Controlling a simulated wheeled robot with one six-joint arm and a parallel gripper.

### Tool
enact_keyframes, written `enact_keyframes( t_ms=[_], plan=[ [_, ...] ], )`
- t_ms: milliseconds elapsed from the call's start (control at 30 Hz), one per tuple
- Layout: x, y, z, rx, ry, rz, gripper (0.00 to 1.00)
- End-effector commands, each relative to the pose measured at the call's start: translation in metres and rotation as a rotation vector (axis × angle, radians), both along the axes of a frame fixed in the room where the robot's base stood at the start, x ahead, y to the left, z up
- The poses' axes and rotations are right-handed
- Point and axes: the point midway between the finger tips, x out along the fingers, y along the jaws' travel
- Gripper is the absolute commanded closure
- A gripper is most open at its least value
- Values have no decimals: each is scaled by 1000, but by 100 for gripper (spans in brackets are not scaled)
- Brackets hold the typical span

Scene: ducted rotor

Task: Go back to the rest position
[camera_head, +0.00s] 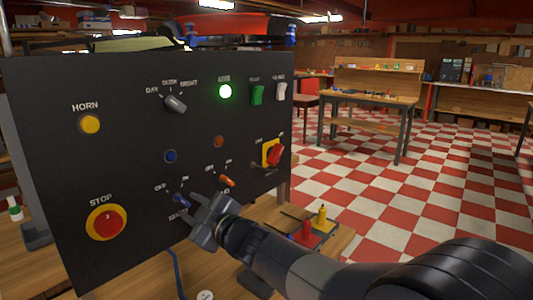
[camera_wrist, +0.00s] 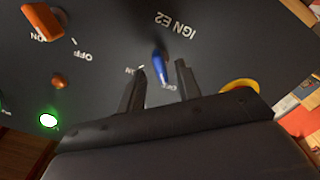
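My gripper (camera_head: 199,212) is close in front of the lower part of a black control panel (camera_head: 125,150) in the head view. In the wrist view my gripper (camera_wrist: 160,68) is open, with its two fingers on either side of a blue lever switch (camera_wrist: 159,62) labelled IGN E2. A gap shows between the lever and each finger, and nothing is held. In the head view the blue lever (camera_head: 181,200) shows just left of the fingers, and its label is partly hidden by them.
The panel also bears a yellow horn button (camera_head: 90,124), a red stop button (camera_head: 107,222), a lit green lamp (camera_head: 225,91), an orange lever (camera_head: 227,181) and a red rotary switch (camera_head: 275,155). A tray with small coloured items (camera_head: 307,231) lies right of my gripper. Checkered floor is free beyond.

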Motion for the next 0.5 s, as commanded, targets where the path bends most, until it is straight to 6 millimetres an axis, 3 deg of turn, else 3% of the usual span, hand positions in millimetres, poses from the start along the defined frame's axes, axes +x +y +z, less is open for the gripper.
enact_keyframes(
  t_ms=[133,500],
  plan=[
    [18,22,0,2,4,2,67],
    [15,19,5,298,352,-1,67]
  ],
)
